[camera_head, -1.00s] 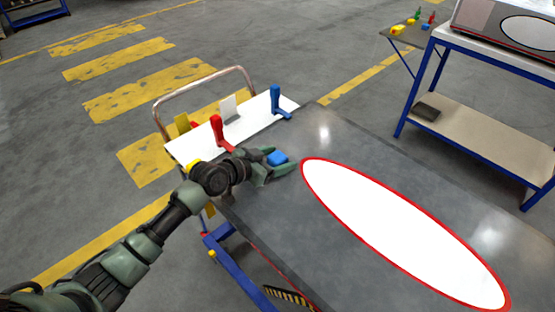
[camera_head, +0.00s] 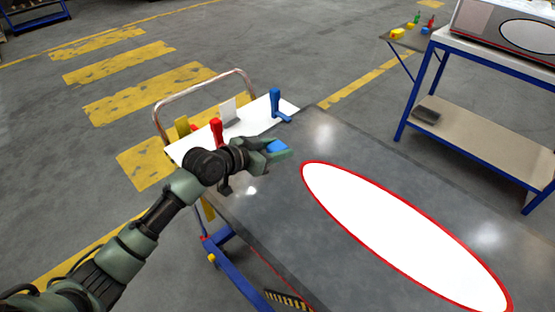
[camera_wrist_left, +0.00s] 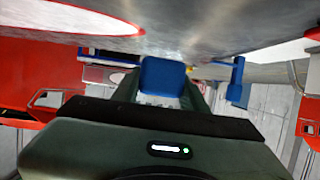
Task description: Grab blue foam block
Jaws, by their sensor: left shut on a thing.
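The blue foam block (camera_head: 277,146) sits between the fingers of my left gripper (camera_head: 274,152), over the far left part of the grey table. My left gripper is shut on the block. The left wrist view shows the blue block (camera_wrist_left: 162,76) held upright between the two green fingers, its lower part between them. The block appears to be a little above the table top. My right gripper is in neither view.
The grey table (camera_head: 255,215) carries a large white oval with a red rim (camera_head: 400,235). Beyond its left end, a white board (camera_head: 250,117) holds a red tool (camera_head: 217,130) and a blue tool (camera_head: 276,103). A blue-framed bench (camera_head: 480,150) stands at right.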

